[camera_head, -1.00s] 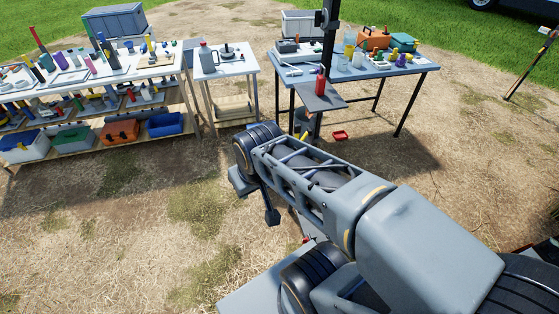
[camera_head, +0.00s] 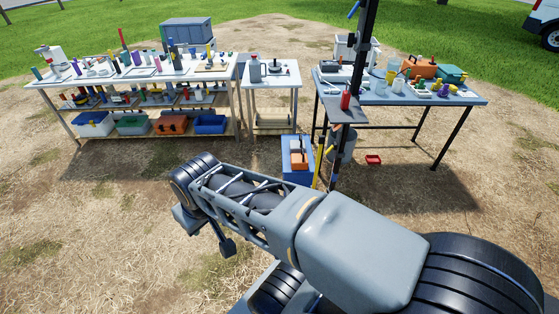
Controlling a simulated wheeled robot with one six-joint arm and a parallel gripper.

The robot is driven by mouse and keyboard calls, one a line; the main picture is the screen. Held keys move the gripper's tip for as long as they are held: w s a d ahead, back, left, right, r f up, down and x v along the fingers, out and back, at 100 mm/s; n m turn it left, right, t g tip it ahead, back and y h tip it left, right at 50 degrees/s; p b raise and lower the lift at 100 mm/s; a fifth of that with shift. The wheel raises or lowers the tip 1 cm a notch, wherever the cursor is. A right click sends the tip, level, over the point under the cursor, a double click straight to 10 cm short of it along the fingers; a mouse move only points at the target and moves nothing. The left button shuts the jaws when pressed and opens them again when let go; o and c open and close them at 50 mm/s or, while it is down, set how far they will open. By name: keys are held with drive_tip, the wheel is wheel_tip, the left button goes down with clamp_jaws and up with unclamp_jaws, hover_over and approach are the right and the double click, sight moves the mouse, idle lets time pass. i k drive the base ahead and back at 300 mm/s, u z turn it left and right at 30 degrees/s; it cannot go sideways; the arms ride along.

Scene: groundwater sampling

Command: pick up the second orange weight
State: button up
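I cannot single out a second orange weight with certainty. A small orange block (camera_head: 298,160) sits on a blue box on the ground beside the dark pole, and it is too small to identify. My gripper (camera_head: 227,246) shows only as a dark part hanging under the far end of my arm, over bare ground. It is well apart from the orange block and the tables. Its fingers are too small and partly hidden, so whether it is open or shut does not show.
A long workbench (camera_head: 140,70) with bottles and tools stands left, bins below. A small white table (camera_head: 288,78) stands in the middle. A blue table (camera_head: 440,97) with an orange case (camera_head: 421,68) stands right. A red tray (camera_head: 373,160) lies on the ground. Front-left ground is clear.

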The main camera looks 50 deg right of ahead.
sight(299, 162)
drive_tip(key=u, duration=0.05)
drive_tip(key=i, duration=0.7)
drive_tip(key=z, duration=1.55)
drive_tip(key=i, duration=1.75)
drive_tip(key=u, duration=0.05)
